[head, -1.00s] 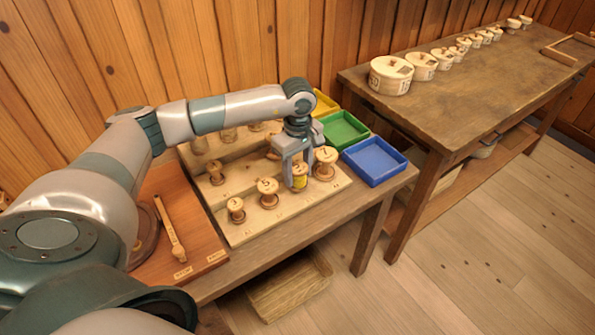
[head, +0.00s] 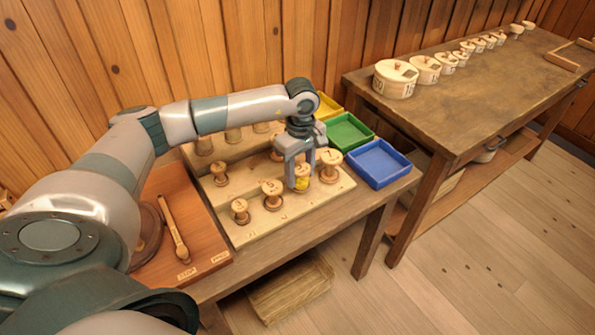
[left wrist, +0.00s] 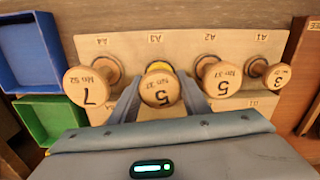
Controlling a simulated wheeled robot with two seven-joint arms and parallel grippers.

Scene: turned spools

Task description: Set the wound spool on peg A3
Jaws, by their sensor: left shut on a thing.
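The wound spool shows yellow thread (head: 302,184) in the head view. My left gripper (head: 298,178) is shut on this spool, one finger on each side, as the left wrist view also shows (left wrist: 160,98). The spool is upright at the A3 label (left wrist: 155,39) on the front step of the pegboard (head: 250,228). Its lower end and the peg are hidden, so I cannot tell whether it is fully seated. My right gripper is not in view.
Spools stand close on both sides: one marked 7 (left wrist: 87,87) and another marked 5 (left wrist: 220,79). A smaller one marked 3 (left wrist: 277,76) is beyond. Blue (head: 379,163) and green (head: 348,131) trays lie right of the board. A second table (head: 470,85) holds several round boxes.

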